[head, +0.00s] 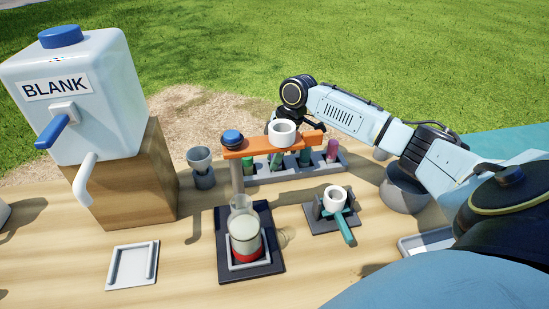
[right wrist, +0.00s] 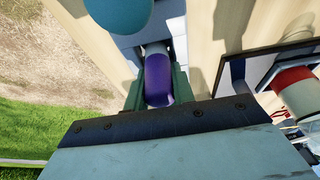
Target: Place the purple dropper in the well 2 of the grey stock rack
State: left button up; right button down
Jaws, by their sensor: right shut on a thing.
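The grey stock rack (head: 268,176) stands behind the orange arm of the stand in the head view. It holds a green-topped piece (head: 248,163) at its left and a pink-topped piece (head: 332,150) at its right. My right gripper (head: 290,159) is at the rack's middle, partly hidden by the orange arm. In the right wrist view its green fingers (right wrist: 158,90) are shut on the purple dropper (right wrist: 157,77), whose far end points toward the rack (right wrist: 172,10). I cannot tell which well it lines up with, or whether it is inside one. My left gripper is not in view.
The orange stand arm (head: 255,148) with a white cup (head: 282,132) is just in front of the rack. A beaker (head: 245,238) stands below it. A grey funnel cup (head: 201,168) is left of the rack, a bowl (head: 402,190) at the right, and the BLANK container (head: 75,105) far left.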

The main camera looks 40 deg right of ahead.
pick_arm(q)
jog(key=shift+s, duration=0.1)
pick_arm(e)
jog(key=shift+f, duration=0.1)
jog(key=c, duration=1.2)
grip_release()
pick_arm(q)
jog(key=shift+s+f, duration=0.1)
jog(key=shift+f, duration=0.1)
pick_arm(e)
jog(key=shift+o, duration=0.2)
jog(key=shift+d+r, duration=0.15)
jog(key=shift+r, duration=0.45)
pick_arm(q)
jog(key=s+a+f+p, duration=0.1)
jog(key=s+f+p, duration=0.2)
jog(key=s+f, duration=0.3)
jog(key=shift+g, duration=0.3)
pick_arm(e)
jog(key=v, duration=1.1)
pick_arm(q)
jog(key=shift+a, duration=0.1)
